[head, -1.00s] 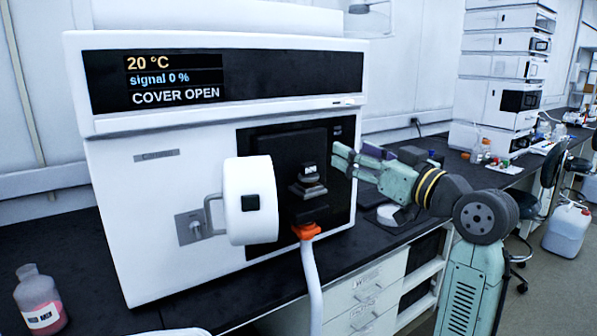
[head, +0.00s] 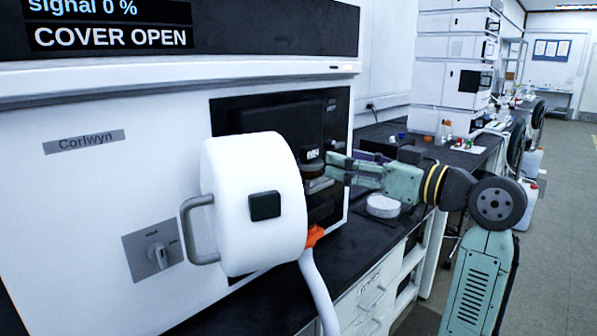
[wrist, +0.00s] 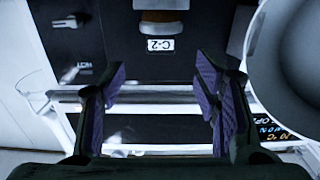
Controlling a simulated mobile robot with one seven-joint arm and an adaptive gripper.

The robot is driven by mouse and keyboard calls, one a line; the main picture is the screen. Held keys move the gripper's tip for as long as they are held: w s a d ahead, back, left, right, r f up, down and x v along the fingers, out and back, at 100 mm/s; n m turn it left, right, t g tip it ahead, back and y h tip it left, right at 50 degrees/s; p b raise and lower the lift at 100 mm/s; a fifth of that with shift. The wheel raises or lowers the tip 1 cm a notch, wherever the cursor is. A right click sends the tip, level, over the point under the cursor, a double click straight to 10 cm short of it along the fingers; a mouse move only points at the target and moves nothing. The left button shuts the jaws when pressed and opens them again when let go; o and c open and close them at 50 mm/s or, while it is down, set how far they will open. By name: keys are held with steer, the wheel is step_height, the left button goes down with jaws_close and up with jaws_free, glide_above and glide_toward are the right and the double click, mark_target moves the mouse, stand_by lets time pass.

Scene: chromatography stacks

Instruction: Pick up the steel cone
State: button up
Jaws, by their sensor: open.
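The steel cone (head: 317,185) appears to be the small grey metal piece on the dark recessed front of the white instrument (head: 90,200), just below a small white label. The open cover and my fingers partly hide it. In the wrist view a metal part with a brownish sheen (wrist: 160,27), likely the cone, shows at the top edge, cut off, beside the label "C-2" (wrist: 160,44). My gripper (head: 335,168) is close on its right side. In the wrist view my gripper (wrist: 160,82) is open, with nothing between its purple-padded fingers.
The white round cover (head: 250,205) with a grey handle stands swung open left of the recess. An orange fitting (head: 314,235) and white hose (head: 318,290) hang below. A round white dish (head: 383,205) sits on the black bench under my arm. The display reads "COVER OPEN".

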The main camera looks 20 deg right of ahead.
mark_target(313, 150)
steer(key=p+x, duration=0.3)
steer(key=x, duration=0.7)
steer(key=shift+a, duration=0.1)
steer(key=shift+c, duration=0.4)
steer(key=shift+r, duration=0.1)
jaws_close()
